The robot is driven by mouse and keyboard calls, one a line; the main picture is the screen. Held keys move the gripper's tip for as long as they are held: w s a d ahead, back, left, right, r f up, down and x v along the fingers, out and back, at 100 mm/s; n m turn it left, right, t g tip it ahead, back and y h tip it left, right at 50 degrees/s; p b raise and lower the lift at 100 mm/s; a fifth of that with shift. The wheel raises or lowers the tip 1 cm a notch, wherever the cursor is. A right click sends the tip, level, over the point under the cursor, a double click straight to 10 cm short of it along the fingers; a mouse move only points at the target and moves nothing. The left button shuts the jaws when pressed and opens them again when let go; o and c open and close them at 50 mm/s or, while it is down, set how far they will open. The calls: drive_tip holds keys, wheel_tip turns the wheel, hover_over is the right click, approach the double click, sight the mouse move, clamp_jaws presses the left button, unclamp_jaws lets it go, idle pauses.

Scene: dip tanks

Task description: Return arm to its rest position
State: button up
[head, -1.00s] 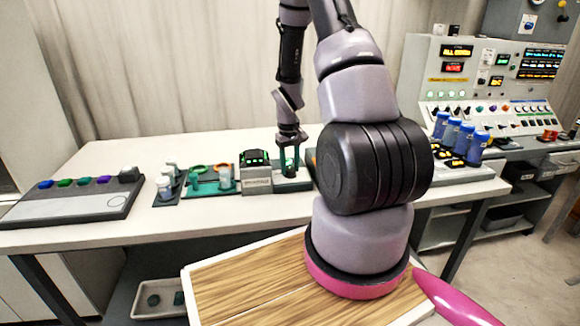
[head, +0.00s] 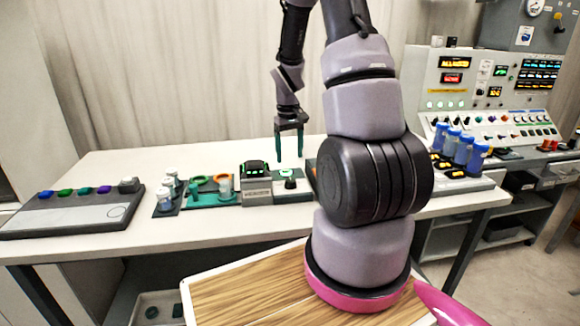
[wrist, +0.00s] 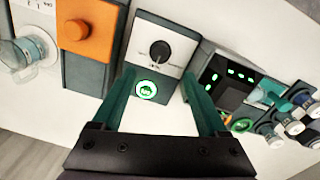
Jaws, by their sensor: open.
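My gripper (head: 289,156) is open and empty in the head view. Its two green fingers point down, above the worktable and over a small white-faced control box (head: 294,184). In the wrist view my gripper (wrist: 158,80) shows its fingers spread apart with nothing between them. The control box (wrist: 182,42) lies beyond them there, with a black knob and a green-lit button (wrist: 147,90). The fingers look clear of the box. My arm rises from its pink-ringed base and covers part of the table to the right of the box.
A device with green lights (head: 255,168) stands just left of the box. Further left are a green tray (head: 212,199), small bottles (head: 166,195) and a grey panel with coloured knobs (head: 75,212). Blue-capped bottles (head: 461,148) stand at right. The air above the table's left is clear.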

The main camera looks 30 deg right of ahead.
drive_tip(key=shift+r, duration=0.85)
drive_tip(key=s+a+r+m+t, duration=0.1)
drive_tip(key=s+a+r+t, duration=0.15)
drive_tip(key=r, duration=0.65)
drive_tip(key=s+a+r+m+t, duration=0.1)
drive_tip(key=s+a+r, duration=0.3)
drive_tip(key=r, duration=0.5)
drive_tip(key=s+a+r+m+t+y, duration=0.1)
drive_tip(key=s+a+r+t, duration=0.1)
drive_tip(key=s+r, duration=0.3)
drive_tip(key=s+a+r+m+t+y, duration=0.1)
drive_tip(key=s+a+r, duration=0.3)
drive_tip(key=s, duration=0.4)
drive_tip(key=shift+s+a+r+t, duration=0.15)
drive_tip(key=shift+a+r+t, duration=0.2)
drive_tip(key=shift+r, duration=0.55)
